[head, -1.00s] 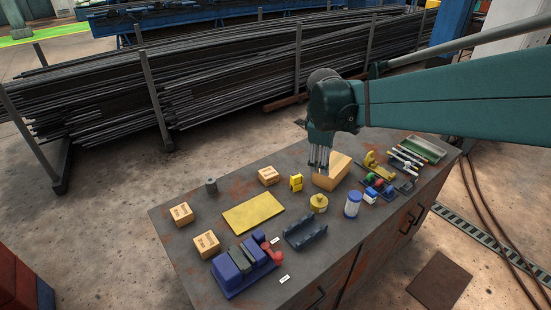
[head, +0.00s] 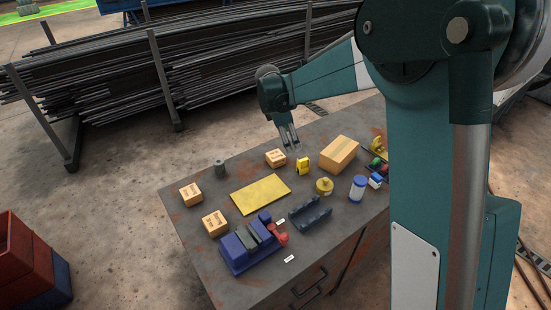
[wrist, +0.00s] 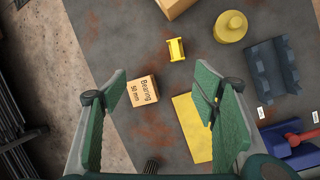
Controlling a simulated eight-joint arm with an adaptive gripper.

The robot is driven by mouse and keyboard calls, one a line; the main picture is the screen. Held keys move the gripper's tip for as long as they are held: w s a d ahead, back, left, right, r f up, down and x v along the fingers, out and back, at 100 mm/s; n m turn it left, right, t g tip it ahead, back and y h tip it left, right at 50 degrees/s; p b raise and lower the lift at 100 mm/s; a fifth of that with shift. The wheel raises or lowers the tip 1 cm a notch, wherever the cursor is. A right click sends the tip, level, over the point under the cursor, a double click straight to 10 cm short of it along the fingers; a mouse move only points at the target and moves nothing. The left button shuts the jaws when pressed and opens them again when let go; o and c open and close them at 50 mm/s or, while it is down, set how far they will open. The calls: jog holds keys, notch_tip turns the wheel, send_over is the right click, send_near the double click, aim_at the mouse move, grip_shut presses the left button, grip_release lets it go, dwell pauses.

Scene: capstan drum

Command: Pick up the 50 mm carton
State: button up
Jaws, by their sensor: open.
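The small tan carton (head: 275,158) sits on the far side of the bench; in the wrist view the carton (wrist: 143,91) reads "Bearing 50 mm". My gripper (head: 290,141) hangs just above and behind it, open and empty. In the wrist view the gripper (wrist: 162,92) has its green-lined fingers spread wide. The carton shows between them, nearer the left finger and apart from both. Two similar small cartons, one at the left (head: 191,194) and one nearer the front (head: 215,223), have labels too small to read.
A blue vise (head: 250,245) and dark V-block (head: 309,214) stand nearer the front. My arm hides the bench's right end.

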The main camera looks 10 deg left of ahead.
aim_at(275, 155)
jog(key=w+a+f+n, duration=0.1)
jog(key=a+f, duration=0.2)
jog(key=w+a+f+n+p, duration=0.1)
jog(key=a+f, duration=0.2)
jog(key=w+a+f+n+h, duration=0.1)
jog(key=a+f+n, duration=0.1)
jog(key=a+f, duration=0.1)
jog(key=shift+w, duration=0.25)
jog(key=shift+x, duration=1.2)
jog(key=shift+f, duration=0.15)
jog(key=shift+b+x, duration=0.3)
jog(key=shift+x, duration=2.2)
jog(key=c, duration=1.1)
